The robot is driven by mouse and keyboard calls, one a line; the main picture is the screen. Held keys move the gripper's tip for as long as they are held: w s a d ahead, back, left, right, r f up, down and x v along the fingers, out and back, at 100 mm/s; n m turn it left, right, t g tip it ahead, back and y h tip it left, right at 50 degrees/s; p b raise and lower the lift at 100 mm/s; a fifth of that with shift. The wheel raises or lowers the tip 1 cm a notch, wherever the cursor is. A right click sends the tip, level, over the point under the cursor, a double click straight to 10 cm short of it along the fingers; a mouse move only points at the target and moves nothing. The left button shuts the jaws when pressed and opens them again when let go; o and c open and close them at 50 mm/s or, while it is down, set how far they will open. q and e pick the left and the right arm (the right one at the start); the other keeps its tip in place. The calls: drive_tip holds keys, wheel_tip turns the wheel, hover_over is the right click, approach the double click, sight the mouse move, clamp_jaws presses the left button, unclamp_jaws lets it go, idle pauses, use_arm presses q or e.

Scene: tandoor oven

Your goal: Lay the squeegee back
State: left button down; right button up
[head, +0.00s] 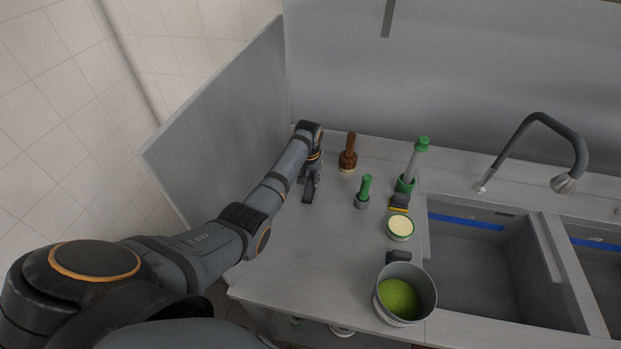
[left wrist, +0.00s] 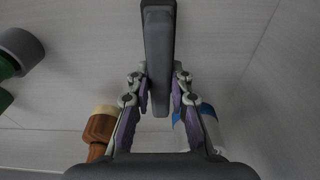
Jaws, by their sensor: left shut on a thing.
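The squeegee, a dark grey bar-like piece, shows in the left wrist view (left wrist: 158,50) between the fingers of my left gripper (left wrist: 159,92). In the head view the squeegee (head: 308,195) is a small dark shape at the left part of the counter. My left gripper (head: 313,174) is shut on it, next to the left side panel. The gripper hides part of the squeegee, and I cannot tell whether it touches the counter. My right gripper is out of view.
A wooden brush (head: 348,158), a green-handled tool (head: 363,192) and a tall green-and-white brush (head: 415,163) stand to the right. The front-left counter (head: 300,265) is clear.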

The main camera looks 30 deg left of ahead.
sight(310, 182)
use_arm(q)
drive_tip(key=c, duration=1.7)
unclamp_jaws()
drive_tip(key=shift+f, duration=0.15)
drive_tip(key=o, duration=0.5)
drive_tip(key=shift+r, duration=0.25)
wheel_tip(310, 182, up, 12)
drive_tip(key=s+b, duration=0.1)
drive_tip(key=shift+s+d+b, duration=0.15)
drive_tip(key=shift+s+b, duration=0.1)
drive_tip(key=shift+b, duration=0.15)
drive_tip(key=shift+f, duration=0.2)
